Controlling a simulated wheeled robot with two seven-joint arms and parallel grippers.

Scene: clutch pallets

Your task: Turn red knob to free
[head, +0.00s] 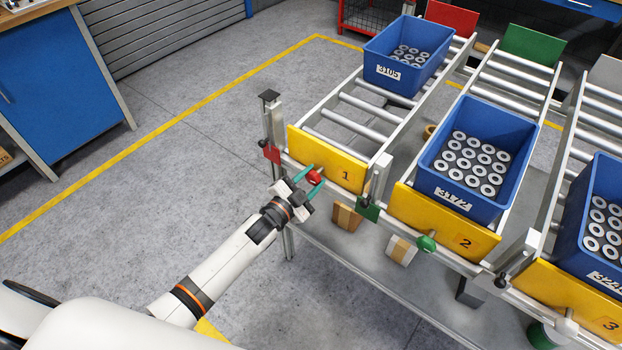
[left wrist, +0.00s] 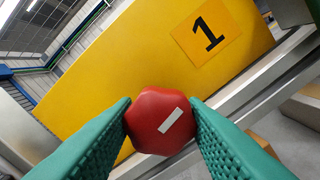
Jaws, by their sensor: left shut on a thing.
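The red knob (head: 314,177) sits on the front rail below the yellow plate marked 1 (head: 328,162). In the left wrist view the red knob (left wrist: 158,120) is a rounded, many-sided cap with a white bar mark that lies slanted, rising to the right. My left gripper (head: 308,181) is shut on the knob, with its green fingers on either side of it. The fingers also show in the left wrist view (left wrist: 162,125). A red tag (head: 271,153) is at the rail's left end. My right gripper is not in view.
A green knob (head: 427,243) is on the rail below plate 2 (head: 440,222). Blue crates of metal rings stand on the roller lanes: one far back on lane 1 (head: 385,83), one near the front of lane 2 (head: 437,192). The floor to the left is clear.

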